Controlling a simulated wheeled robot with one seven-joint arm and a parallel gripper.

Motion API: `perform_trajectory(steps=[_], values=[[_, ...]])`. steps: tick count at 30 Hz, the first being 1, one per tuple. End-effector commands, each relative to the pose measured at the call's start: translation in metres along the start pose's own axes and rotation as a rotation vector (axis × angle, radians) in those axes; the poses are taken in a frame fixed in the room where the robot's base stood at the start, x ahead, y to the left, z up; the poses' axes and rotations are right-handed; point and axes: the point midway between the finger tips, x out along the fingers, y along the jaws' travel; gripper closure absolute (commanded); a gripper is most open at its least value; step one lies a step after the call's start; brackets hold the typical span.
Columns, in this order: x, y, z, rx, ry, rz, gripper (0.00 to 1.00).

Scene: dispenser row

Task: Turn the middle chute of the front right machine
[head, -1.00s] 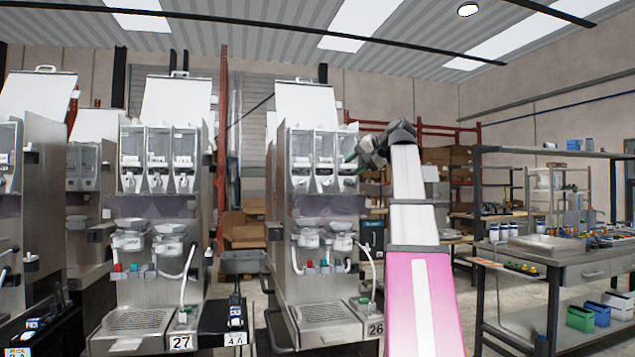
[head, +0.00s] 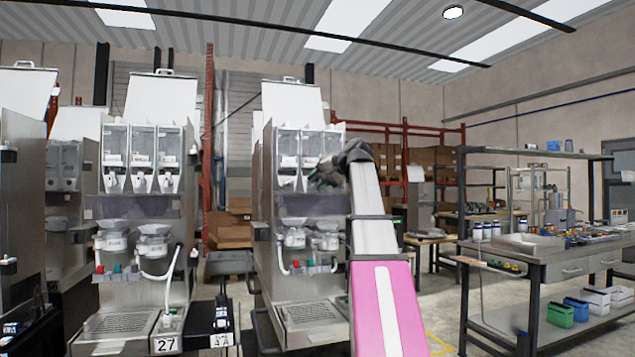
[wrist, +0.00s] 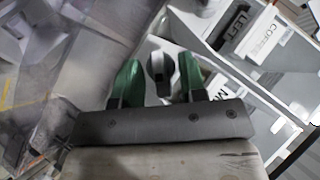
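The front right machine (head: 303,268) is the steel dispenser near the centre of the head view, with a row of clear canisters and small chutes. My gripper (head: 316,179) is in front of these canisters and hides part of the middle and right ones. In the wrist view my gripper (wrist: 159,80) has two green fingers spread apart. A dark grey and white chute (wrist: 160,68) shows between them, with gaps on both sides. It seems to be the middle chute, since a partly hidden label beginning with M is beside it.
Another dispenser, marked 27 (head: 124,318), stands to the left. A steel workbench (head: 540,262) with bins below is on the right. Cups or funnels (head: 295,238) and a drip tray (head: 315,313) are below the canisters. Open floor lies between machine and workbench.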

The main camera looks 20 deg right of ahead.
Motion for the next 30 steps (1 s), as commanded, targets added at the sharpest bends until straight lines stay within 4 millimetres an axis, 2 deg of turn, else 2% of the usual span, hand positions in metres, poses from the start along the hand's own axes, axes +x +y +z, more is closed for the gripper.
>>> perform_trajectory(steps=[7, 8, 10, 11, 16, 24, 30], values=[[0.0007, 0.0002, -0.0001, 0.0, 0.001, 0.0, 0.62], [0.0007, 0.0002, -0.0001, 0.0, 0.001, 0.0, 0.68], [0.0006, 0.0002, -0.0001, 0.0, 0.001, 0.0, 0.91], [0.0006, 0.0002, -0.0001, 0.0, 0.001, 0.0, 0.93], [0.0007, 0.0012, 0.0001, 0.015, 0.001, -0.013, 0.93], [0.0008, 0.0045, 0.0007, 0.158, 0.003, -0.156, 0.93], [0.0009, 0.004, 0.0003, 0.2, 0.001, -0.199, 0.93]])
